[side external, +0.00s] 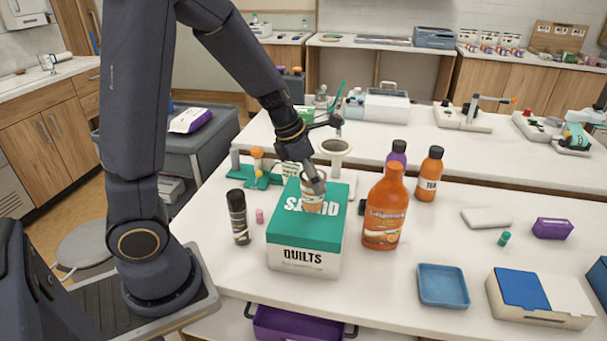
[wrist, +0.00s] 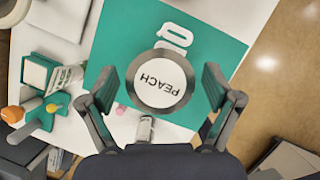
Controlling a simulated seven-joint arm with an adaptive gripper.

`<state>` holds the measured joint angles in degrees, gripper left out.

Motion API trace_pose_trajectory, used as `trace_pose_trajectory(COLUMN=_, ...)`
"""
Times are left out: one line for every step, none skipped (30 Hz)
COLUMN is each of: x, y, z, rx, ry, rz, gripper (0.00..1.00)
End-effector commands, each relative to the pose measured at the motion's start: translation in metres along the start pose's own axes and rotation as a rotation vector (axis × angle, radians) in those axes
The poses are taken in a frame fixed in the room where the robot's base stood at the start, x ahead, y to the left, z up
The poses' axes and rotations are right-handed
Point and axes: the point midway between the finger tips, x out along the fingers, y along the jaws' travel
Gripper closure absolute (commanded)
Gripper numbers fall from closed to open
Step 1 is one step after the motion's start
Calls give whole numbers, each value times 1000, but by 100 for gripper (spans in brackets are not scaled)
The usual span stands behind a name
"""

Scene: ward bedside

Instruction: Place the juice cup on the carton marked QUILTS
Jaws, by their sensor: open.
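The juice cup (side external: 312,203) is a small orange-and-white cup on top of the green-and-white carton marked QUILTS (side external: 303,262). In the wrist view the cup's round lid (wrist: 161,80) reads PEACH, and the green carton top (wrist: 110,52) lies beneath it. The cup looks upright. My gripper (side external: 314,182) is at the cup from above, open. In the wrist view its two fingers (wrist: 161,84) are on either side of the cup, with a visible gap on each side. The cup partly hides the lettering on the carton's top.
A black spray can (side external: 239,217) and a small pink item (side external: 259,216) stand left of the carton. A large orange bottle (side external: 384,208) stands close on its right. A blue tray (side external: 442,286) lies further right. Clear table lies between the tray and the orange bottle.

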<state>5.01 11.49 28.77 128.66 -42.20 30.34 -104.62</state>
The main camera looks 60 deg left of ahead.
Motion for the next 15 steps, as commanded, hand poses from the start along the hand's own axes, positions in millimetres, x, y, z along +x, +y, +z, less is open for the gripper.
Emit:
trace_pose_trajectory(x=-4, y=0, z=2, rx=1, ry=-3, rz=0, gripper=11)
trace_pose_trajectory(x=-7, y=0, z=2, rx=3, ry=-4, rz=-1, gripper=11)
trace_pose_trajectory(x=-13, y=0, z=3, rx=3, ry=-7, rz=-1, gripper=11)
trace_pose_trajectory(x=-18, y=0, z=3, rx=4, ry=-8, rz=1, gripper=11)
trace_pose_trajectory(x=-24, y=0, z=3, rx=4, ry=-9, rz=1, gripper=11)
trace_pose_trajectory(x=-33, y=0, z=3, rx=4, ry=-9, rz=1, gripper=11)
trace_pose_trajectory(x=-40, y=0, z=3, rx=3, ry=-9, rz=1, gripper=11)
trace_pose_trajectory(x=-48, y=0, z=3, rx=4, ry=-11, rz=0, gripper=11)
trace_pose_trajectory(x=-57, y=0, z=3, rx=4, ry=-10, rz=0, gripper=11)
trace_pose_trajectory(x=-64, y=0, z=2, rx=3, ry=-9, rz=2, gripper=11)
trace_pose_trajectory(x=-71, y=0, z=2, rx=3, ry=-8, rz=1, gripper=11)
trace_pose_trajectory(x=-80, y=0, z=3, rx=3, ry=-9, rz=1, gripper=11)
trace_pose_trajectory(x=-86, y=0, z=2, rx=1, ry=-9, rz=1, gripper=11)
trace_pose_trajectory(x=-92, y=0, z=2, rx=0, ry=-7, rz=1, gripper=11)
trace_pose_trajectory(x=-98, y=1, z=2, rx=0, ry=-6, rz=2, gripper=11)
